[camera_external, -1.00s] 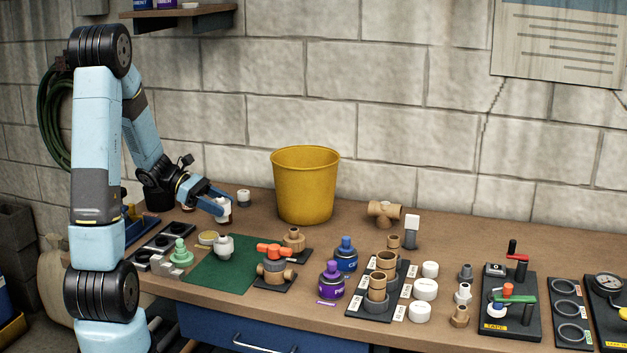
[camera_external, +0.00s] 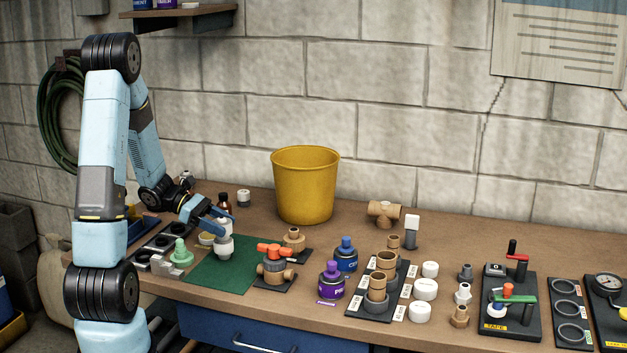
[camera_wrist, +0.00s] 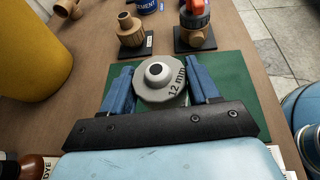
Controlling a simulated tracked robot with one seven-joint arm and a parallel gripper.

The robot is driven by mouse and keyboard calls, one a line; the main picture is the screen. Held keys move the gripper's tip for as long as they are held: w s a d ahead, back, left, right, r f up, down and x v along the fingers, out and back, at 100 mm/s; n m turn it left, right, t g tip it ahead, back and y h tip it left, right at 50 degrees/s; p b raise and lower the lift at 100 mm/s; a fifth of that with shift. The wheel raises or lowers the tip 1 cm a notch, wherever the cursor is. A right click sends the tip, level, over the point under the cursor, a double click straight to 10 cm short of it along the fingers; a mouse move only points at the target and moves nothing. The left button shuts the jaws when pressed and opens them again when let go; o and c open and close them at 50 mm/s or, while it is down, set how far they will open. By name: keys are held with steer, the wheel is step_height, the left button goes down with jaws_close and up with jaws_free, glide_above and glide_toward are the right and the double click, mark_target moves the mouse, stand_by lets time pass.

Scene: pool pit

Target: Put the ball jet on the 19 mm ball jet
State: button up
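My gripper (camera_external: 216,223) points down over the green mat, its blue fingers on either side of a pale ball jet (camera_external: 225,229). In the wrist view the fingers (camera_wrist: 162,88) flank this grey-white jet (camera_wrist: 144,90), marked "12 mm", with a dark hole in its raised middle. In the external view the held jet is upright, directly above another pale jet (camera_external: 224,248) standing on the mat, apparently the 19 mm one. They look touching or nearly so; I cannot tell whether they are seated. The held jet covers most of the lower one in the wrist view.
The green mat (camera_external: 207,272) is mostly bare around the jets. A brown valve with an orange handle (camera_external: 275,265) stands just to the right. A green fitting (camera_external: 180,255) stands to the left. A yellow bucket (camera_external: 304,185) stands behind, and a dark-brown bottle (camera_external: 224,203) is near the arm.

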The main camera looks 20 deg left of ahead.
steer(key=o, duration=0.5)
steer(key=shift+c, duration=0.2)
steer(key=shift+r, duration=0.1)
steer(key=v, duration=1.2)
steer(key=s+d+r+m+t+y, duration=0.2)
steer(key=s+r+m+y, duration=0.4)
steer(key=s+r+m, duration=0.2)
steer(key=s+d+r+m+t+y, duration=0.2)
steer(key=s+r+m+y, duration=0.5)
steer(key=s+m, duration=0.3)
steer(key=shift+d+r+m+y, duration=0.3)
steer(key=shift+r+m, duration=0.1)
steer(key=shift+r, duration=0.1)
steer(key=shift+s, duration=0.1)
